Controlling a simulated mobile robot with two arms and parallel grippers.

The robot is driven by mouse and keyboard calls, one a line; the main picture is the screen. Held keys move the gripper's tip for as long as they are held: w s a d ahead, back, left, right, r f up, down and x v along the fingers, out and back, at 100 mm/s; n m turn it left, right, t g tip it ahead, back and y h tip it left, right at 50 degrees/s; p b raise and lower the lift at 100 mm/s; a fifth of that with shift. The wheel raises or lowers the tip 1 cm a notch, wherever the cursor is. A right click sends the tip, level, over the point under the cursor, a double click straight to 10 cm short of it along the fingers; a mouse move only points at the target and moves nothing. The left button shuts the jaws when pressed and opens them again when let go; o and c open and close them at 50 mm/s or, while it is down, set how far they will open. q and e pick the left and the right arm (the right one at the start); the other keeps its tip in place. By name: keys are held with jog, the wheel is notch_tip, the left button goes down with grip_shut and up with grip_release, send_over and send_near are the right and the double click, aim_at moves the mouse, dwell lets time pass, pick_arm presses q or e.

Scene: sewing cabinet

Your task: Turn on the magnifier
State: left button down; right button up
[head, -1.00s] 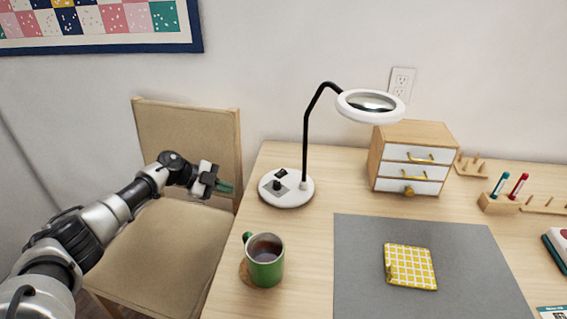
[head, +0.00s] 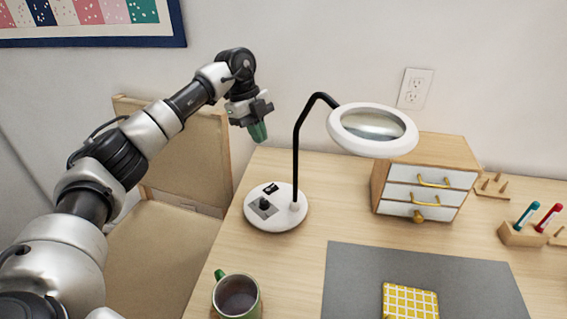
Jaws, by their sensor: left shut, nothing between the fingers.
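The magnifier (head: 372,130) is a white ring lens on a black bent stem, standing on a round white base (head: 283,215) at the back left of the table. On the base are a grey plate with a black knob (head: 264,203) and a small black label or switch (head: 271,188). I cannot tell whether its light is on. My left gripper (head: 258,131) has green fingertips, shut and empty, pointing down. It hangs in the air above and behind the base's left side, apart from the stem. My right gripper is not in view.
A green mug (head: 237,297) stands in front of the base near the left table edge. A small drawer cabinet (head: 427,180) stands right of the magnifier. A grey mat (head: 350,270) holds a yellow checked cloth (head: 410,302). A chair (head: 165,245) stands at left.

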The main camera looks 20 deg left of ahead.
pick_arm(q)
jog(key=w, duration=0.1)
send_near(276, 185)
jog(key=x, duration=0.6)
jog(key=shift+s+d, duration=0.1)
jog(key=shift+d, duration=0.2)
jog(key=shift+f, duration=0.45)
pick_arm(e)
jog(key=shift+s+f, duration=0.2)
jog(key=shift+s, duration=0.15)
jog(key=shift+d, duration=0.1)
